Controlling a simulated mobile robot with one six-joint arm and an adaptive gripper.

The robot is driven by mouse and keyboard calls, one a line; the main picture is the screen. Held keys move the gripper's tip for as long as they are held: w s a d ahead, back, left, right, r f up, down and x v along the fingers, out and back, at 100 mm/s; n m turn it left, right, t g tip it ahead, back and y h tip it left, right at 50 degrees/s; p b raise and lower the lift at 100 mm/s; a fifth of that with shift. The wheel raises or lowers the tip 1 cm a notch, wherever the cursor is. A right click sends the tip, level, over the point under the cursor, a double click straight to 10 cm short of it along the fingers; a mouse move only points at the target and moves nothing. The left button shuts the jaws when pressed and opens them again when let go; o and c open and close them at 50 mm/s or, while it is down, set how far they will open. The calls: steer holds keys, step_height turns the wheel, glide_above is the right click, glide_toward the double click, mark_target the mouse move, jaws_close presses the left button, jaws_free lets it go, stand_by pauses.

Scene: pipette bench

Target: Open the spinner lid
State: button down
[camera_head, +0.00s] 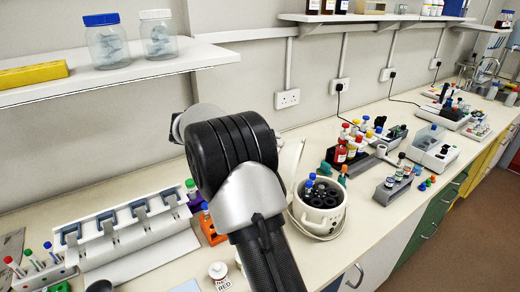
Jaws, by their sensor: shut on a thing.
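The spinner (338,222) is a round white pot on the bench, right of my arm. Its top is uncovered, and dark tube slots with a few coloured-cap tubes show inside. A pale, thin, upright piece (292,160) at its back left looks like the raised lid, mostly hidden behind my arm. My black and silver arm fills the middle of the view. My gripper does not show, so its hold on the lid cannot be seen.
A white pipette stand (140,235) and capped tubes are at the left. Racks of coloured-cap bottles (345,150) stand behind and right of the spinner. A small labelled bottle (218,272) is at the front. A shelf (130,70) with two jars overhangs the left.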

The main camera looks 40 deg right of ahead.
steer(key=shift+s+d+f+y, duration=0.1)
steer(key=shift+s+f+y, duration=0.1)
steer(key=shift+s+y, duration=0.1)
steer(key=c, duration=1.7)
jaws_free()
steer(key=shift+w, duration=0.15)
steer(key=shift+o, duration=1.2)
steer(key=shift+r, duration=0.1)
steer(key=v, duration=1.2)
steer(key=shift+s, duration=0.2)
